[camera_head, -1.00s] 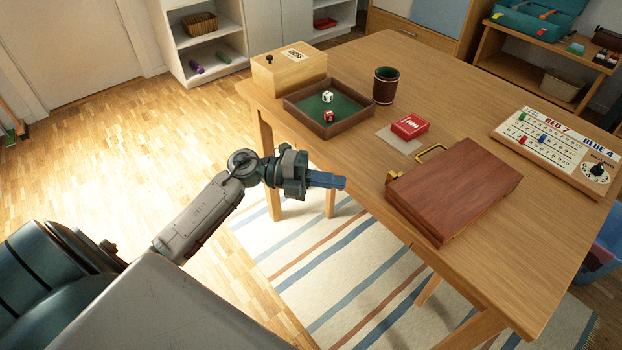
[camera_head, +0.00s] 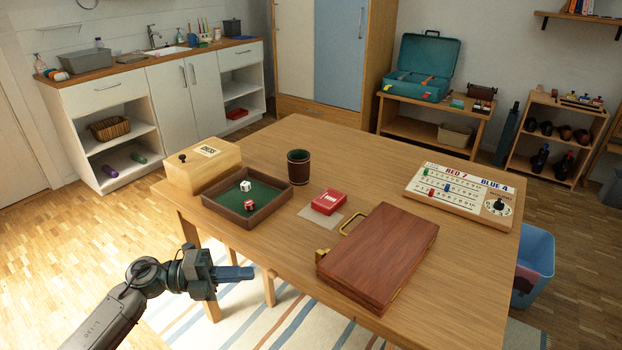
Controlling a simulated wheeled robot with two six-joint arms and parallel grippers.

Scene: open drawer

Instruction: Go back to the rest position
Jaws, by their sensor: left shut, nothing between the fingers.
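My left gripper (camera_head: 240,273) is at the lower left, in front of the table's near left edge. Its blue fingers are shut and empty, pointing right. It is apart from everything on the table. My right gripper is not in view. The wooden table (camera_head: 440,262) stands in the middle, and a closed brown wooden case (camera_head: 380,258) with a brass handle lies on its near side.
On the table are a dice tray (camera_head: 275,207), a chess box (camera_head: 203,167), a dark cup (camera_head: 299,167), a red card box (camera_head: 328,202) and a scoreboard (camera_head: 460,190). A blue bin (camera_head: 533,265) stands right of the table. Floor at left is clear.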

